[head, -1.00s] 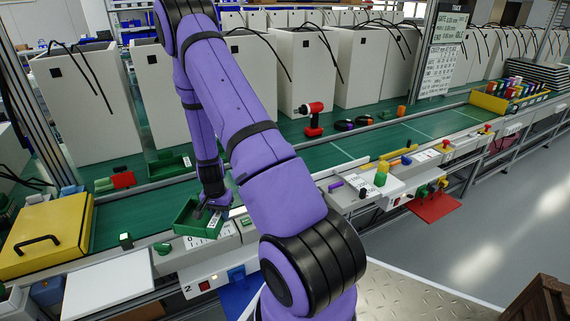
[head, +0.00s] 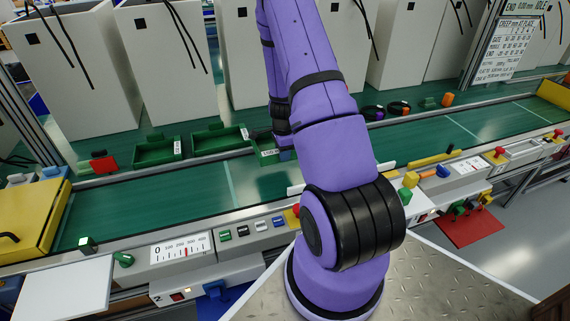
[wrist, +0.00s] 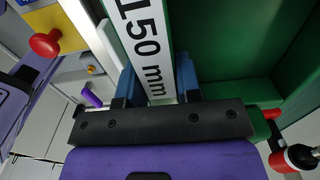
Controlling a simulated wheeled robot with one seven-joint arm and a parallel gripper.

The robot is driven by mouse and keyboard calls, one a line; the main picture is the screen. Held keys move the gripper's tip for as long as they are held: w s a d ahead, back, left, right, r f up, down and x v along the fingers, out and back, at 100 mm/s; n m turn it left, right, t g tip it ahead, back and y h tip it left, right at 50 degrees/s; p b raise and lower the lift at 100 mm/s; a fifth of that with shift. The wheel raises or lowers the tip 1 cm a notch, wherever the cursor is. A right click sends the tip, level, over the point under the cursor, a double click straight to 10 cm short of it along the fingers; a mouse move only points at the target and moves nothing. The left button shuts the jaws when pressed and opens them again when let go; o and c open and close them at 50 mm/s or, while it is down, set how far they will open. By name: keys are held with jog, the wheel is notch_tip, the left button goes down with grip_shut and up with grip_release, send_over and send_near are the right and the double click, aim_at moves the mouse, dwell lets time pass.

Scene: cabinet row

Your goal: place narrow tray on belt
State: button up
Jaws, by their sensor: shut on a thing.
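A green tray (head: 266,154) with a white label is held at the far side of the green belt (head: 150,203), partly hidden behind my arm. In the wrist view the tray (wrist: 225,35) shows a label reading "150 mm". My gripper (wrist: 157,78) has its two blue fingers on either side of the labelled wall, shut on it. In the head view my arm mostly hides the gripper. I cannot tell whether the tray's underside touches the surface below.
Two other green trays, one left (head: 158,153) and one nearer (head: 219,139), stand left of the held tray. White cabinets (head: 168,60) line the back. A yellow box (head: 30,220) sits at the belt's left end. The near belt lane is bare in the middle.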

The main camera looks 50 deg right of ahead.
send_over(284, 179)
notch_tip(284, 179, down, 5)
jog(key=shift+f, duration=2.45)
jog(key=o, duration=1)
jog(key=shift+f, duration=0.1)
jog(key=shift+o, duration=0.2)
